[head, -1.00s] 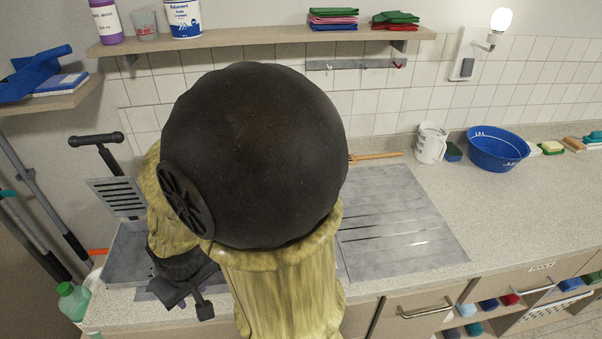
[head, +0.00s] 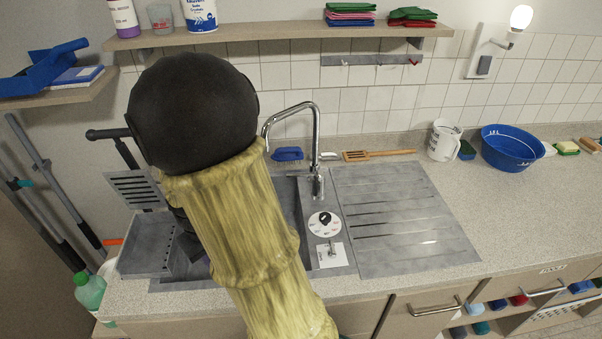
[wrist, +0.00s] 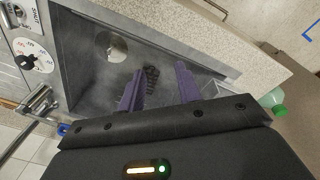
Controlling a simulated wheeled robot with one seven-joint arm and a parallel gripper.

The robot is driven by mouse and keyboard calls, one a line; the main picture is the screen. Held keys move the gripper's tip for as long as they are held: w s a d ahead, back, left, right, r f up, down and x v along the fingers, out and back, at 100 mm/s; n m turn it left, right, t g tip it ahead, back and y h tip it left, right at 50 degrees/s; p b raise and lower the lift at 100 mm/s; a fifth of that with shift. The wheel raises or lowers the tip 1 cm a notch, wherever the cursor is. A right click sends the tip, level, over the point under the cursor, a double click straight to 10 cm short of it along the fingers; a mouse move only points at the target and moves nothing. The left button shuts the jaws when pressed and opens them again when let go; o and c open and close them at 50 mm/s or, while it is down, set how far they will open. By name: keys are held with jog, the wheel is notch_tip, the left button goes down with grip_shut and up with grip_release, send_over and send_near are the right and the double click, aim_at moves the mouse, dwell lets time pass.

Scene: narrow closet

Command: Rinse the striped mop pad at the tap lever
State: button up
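My gripper (wrist: 160,84) is over the sink basin (wrist: 85,75), its two purple fingers apart with no object clearly held between them. A small dark ribbed object (wrist: 152,76) shows in the basin beside the left finger; I cannot tell whether it is the striped mop pad. No stripes can be made out in either current view. The chrome tap (head: 316,150) stands behind the basin, and its spout also shows in the wrist view (wrist: 38,106). A small lever (head: 332,248) sits on a white plate at the basin's right, in front of a round dial (head: 324,222). My arm hides much of the basin in the head view.
A grey tray (head: 145,262) stands at the sink's left, with a black-handled tool (head: 108,134) behind it. The ribbed drainboard (head: 395,215) is clear. A white jug (head: 443,140) and blue bowl (head: 508,146) stand at the back right. A green bottle (head: 90,290) stands at front left.

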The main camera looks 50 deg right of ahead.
jog(key=w+d+f+g+h+p, duration=0.1)
jog(key=w+d+f, duration=0.1)
jog(key=d, duration=0.3)
jog(key=w+d+f+g+h+p, duration=0.1)
jog(key=w+d+f+g+h, duration=0.15)
jog(key=d, duration=0.25)
jog(key=n+g+h+p, duration=0.2)
jog(key=g+h+p, duration=0.2)
jog(key=h, duration=0.6)
send_near(302, 174)
jog(key=w+a, duration=0.1)
jog(key=w, duration=0.1)
jog(key=shift+a+y, duration=0.25)
jog(key=p+x, duration=0.4)
jog(key=x, duration=0.7)
jog(key=shift+s+d+r, duration=0.1)
jog(key=shift+s, duration=0.05)
jog(key=shift+s+d+f, duration=0.15)
jog(key=shift+d+f, duration=0.05)
jog(key=shift+d, duration=0.1)
